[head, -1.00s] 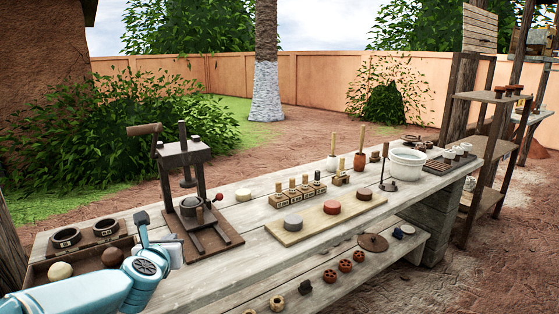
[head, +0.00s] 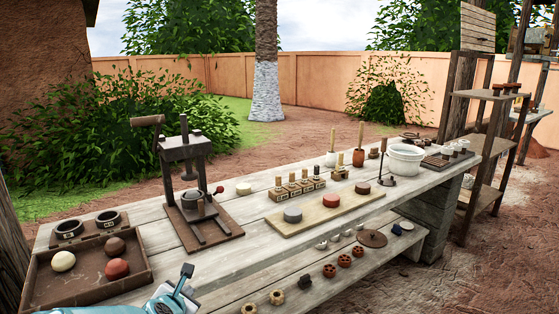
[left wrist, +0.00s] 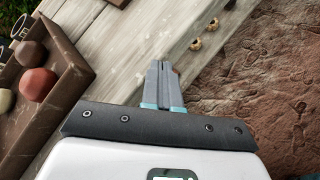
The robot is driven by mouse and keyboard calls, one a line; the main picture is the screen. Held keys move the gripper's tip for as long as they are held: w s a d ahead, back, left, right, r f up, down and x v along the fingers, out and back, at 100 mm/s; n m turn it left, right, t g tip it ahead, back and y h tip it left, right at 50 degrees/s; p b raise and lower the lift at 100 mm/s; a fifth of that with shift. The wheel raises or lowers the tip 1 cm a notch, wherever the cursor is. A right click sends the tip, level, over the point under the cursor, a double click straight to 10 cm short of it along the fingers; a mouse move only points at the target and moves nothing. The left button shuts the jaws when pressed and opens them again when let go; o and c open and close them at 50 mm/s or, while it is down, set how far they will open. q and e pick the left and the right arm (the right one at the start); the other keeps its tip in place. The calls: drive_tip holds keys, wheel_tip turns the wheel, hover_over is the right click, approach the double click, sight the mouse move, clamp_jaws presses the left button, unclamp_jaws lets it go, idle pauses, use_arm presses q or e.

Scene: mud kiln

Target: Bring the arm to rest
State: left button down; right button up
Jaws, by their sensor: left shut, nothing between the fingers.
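My left gripper (head: 187,271) shows at the bottom edge of the head view, low in front of the workbench (head: 150,232). Its fingers are together with nothing between them. In the left wrist view the closed fingers (left wrist: 163,68) point across the bench's front edge, with red-brown ground to the right. Most of the left arm is below the head picture. My right gripper is in neither view.
A wooden tray (head: 88,292) with a cream, a brown and a red ball stands left of the gripper. A press (head: 186,150) stands behind it. A lower shelf (head: 300,290) holds several small clay pieces.

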use_arm(q)
drive_tip(key=s+d+f+m+g+h+b, duration=0.1)
drive_tip(key=s+d+f+m+g, duration=0.1)
drive_tip(key=s+f+m, duration=0.45)
drive_tip(key=s+d+f+m+g+b, duration=0.2)
drive_tip(key=s+f+m, duration=0.1)
drive_tip(key=f, duration=0.7)
drive_tip(key=s+d+f+m+g+h+b, duration=0.1)
drive_tip(key=s+d+f+m+g, duration=0.1)
drive_tip(key=s+f+m, duration=0.5)
drive_tip(key=s+d+f+m+g+h+b, duration=0.1)
drive_tip(key=s+d+f+m+g+b, duration=0.15)
drive_tip(key=s+f+m, duration=0.5)
drive_tip(key=s+d+f+m+g+h+b, duration=0.1)
drive_tip(key=s+d+f+m+g, duration=0.3)
drive_tip(key=s, duration=0.6)
wheel_tip(320, 180, up, 17)
drive_tip(key=s+a+t+p, duration=0.1)
drive_tip(key=p, duration=1.7)
drive_tip(key=shift+a+n, duration=0.35)
drive_tip(key=shift+n, duration=0.05)
